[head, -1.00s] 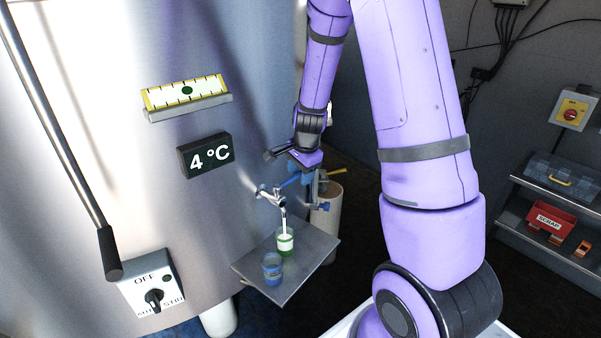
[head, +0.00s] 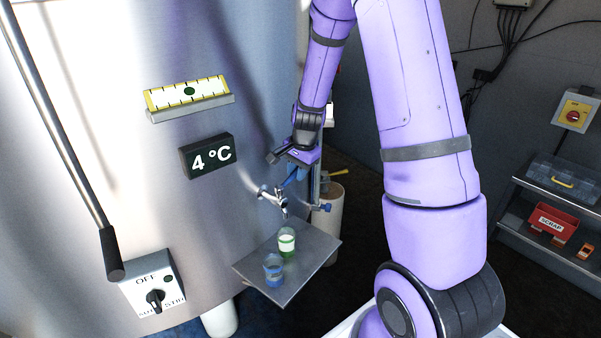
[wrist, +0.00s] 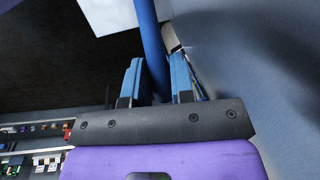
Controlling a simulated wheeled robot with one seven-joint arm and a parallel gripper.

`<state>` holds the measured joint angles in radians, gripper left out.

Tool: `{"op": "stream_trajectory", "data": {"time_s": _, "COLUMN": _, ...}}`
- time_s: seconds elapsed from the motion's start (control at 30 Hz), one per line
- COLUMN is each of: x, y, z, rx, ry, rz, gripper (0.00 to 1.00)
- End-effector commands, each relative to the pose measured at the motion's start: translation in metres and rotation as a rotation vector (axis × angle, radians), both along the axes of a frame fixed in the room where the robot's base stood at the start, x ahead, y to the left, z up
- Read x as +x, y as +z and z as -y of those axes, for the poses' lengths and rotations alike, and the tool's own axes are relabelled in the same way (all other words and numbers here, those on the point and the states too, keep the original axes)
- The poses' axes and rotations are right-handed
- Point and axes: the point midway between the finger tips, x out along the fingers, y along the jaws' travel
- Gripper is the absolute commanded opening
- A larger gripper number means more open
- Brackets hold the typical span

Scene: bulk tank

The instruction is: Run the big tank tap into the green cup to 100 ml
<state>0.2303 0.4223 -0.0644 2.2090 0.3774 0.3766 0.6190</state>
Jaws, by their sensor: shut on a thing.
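The big tank tap (head: 272,195) sticks out of the steel tank wall, and no white stream shows below its spout. The green cup (head: 287,242) stands upright on the shelf plate under the spout, with white liquid in it; its marks are too small to read. My gripper (head: 294,177) is at the tap's blue lever (wrist: 152,45). In the wrist view my gripper (wrist: 156,82) has its two blue fingers on either side of this lever and is shut on it. The lever is partly hidden by my gripper in the head view.
A blue cup (head: 273,272) stands on the steel shelf plate (head: 318,250), in front of the green cup. The tank carries a 4 °C display (head: 207,155), a yellow-edged gauge (head: 189,93) and a knob switch (head: 155,298). A rack with a red scrap bin (head: 552,222) stands at right.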

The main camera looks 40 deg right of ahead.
Motion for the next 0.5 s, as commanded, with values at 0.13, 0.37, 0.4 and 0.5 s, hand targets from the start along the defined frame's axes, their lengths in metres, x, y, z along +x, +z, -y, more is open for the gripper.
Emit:
{"op": "stream_trajectory", "data": {"time_s": 0.13, "x": 0.0013, "y": 0.0002, "z": -0.0006, "rx": 0.0, "ry": 0.014, "rz": 0.0, "gripper": 0.0}}
{"op": "stream_trajectory", "data": {"time_s": 0.37, "x": 0.0013, "y": 0.0003, "z": -0.0007, "rx": 0.0, "ry": 0.013, "rz": 0.001, "gripper": 0.37}}
{"op": "stream_trajectory", "data": {"time_s": 0.4, "x": 0.0013, "y": 0.0003, "z": -0.0007, "rx": 0.0, "ry": 0.013, "rz": 0.001, "gripper": 0.46}}
{"op": "stream_trajectory", "data": {"time_s": 0.5, "x": 0.0012, "y": 0.0002, "z": -0.0005, "rx": 0.0, "ry": 0.012, "rz": 0.001, "gripper": 0.48}}
